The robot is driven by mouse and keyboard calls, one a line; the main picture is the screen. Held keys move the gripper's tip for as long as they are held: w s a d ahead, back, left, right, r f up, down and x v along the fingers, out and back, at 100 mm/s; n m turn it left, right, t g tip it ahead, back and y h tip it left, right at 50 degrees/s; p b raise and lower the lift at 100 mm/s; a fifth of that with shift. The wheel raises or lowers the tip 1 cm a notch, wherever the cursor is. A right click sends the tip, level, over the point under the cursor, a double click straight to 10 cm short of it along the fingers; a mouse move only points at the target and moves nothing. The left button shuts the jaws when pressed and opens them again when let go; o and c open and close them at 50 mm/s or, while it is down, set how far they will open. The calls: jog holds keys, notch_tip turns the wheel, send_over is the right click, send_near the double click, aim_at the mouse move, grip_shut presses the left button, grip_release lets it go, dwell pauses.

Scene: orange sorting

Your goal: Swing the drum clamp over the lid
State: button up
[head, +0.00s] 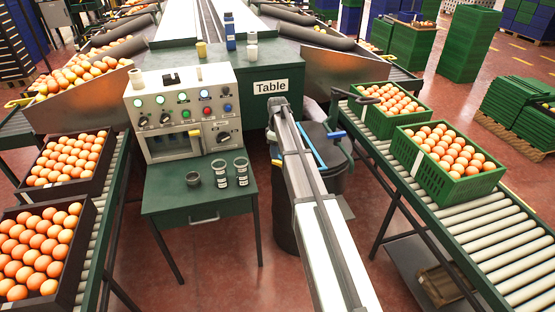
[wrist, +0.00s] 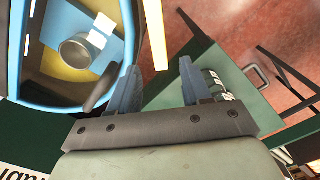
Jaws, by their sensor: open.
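A dark drum (head: 284,218) stands on the floor in the head view, right of the table, partly hidden behind my arm. Its top shows blue parts (head: 311,146). In the wrist view a blue rim (wrist: 68,104) curves around a dark and yellow area at the left, with a metal cylinder (wrist: 76,50) and a white patch there. A dark lever-like piece (wrist: 101,88) lies near the rim beside my left finger; I cannot tell if it is the clamp.
A green table (head: 180,190) with several small jars (head: 220,172) and a control panel (head: 185,90) stands left of the drum. A roller conveyor (head: 470,225) with green crates (head: 447,185) of oranges runs at the right. Dark crates (head: 85,240) stand at the left.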

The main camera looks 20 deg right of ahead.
aim_at(278, 161)
jog(key=shift+f, duration=2.4)
grip_shut()
